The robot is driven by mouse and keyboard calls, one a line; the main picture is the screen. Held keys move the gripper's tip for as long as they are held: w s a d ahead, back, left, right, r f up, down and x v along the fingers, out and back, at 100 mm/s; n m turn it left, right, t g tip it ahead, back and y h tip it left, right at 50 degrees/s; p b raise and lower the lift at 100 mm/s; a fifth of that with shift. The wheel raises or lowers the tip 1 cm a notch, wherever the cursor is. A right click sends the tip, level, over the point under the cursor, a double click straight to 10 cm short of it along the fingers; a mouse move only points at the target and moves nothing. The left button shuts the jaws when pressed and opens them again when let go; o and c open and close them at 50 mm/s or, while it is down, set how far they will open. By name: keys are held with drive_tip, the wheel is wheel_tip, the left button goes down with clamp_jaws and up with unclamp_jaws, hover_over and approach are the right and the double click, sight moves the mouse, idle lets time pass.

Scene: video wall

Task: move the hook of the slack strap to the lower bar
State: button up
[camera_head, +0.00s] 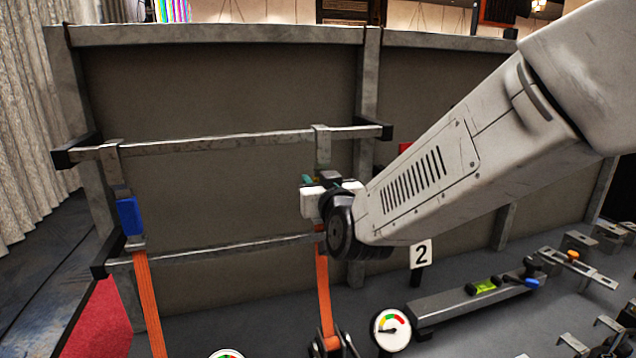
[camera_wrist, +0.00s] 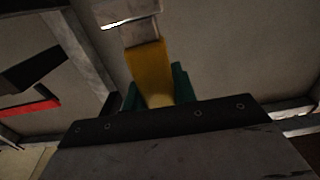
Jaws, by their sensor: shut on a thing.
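The upper bar (camera_head: 215,143) and the lower bar (camera_head: 220,250) run across the panel frame. The right orange strap (camera_head: 323,290) hangs slightly bowed. Its grey metal hook (camera_head: 321,138) is at the upper bar, near that bar's right end; whether it bears on the bar is unclear. My gripper (camera_head: 322,183) is just below the upper bar. In the wrist view its green fingers (camera_wrist: 155,92) are shut on the hook's yellow grip (camera_wrist: 147,68), with the metal part (camera_wrist: 130,25) beyond. My wrist hides part of the strap. The left strap (camera_head: 149,300) looks straight, its blue-gripped hook (camera_head: 130,215) at the upper bar.
Dial gauges (camera_head: 391,329) stand at the straps' feet, one partly cut off. A ratchet (camera_head: 334,345) sits at the right strap's foot. The space between the bars is open left of my gripper.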

sight(318, 167)
drive_tip(key=shift+r, duration=0.25)
drive_tip(key=shift+r, duration=1.35)
drive_tip(key=shift+s, duration=0.1)
drive_tip(key=v, duration=0.7)
drive_tip(key=shift+s, duration=0.2)
idle(0.6)
drive_tip(key=shift+d, duration=0.1)
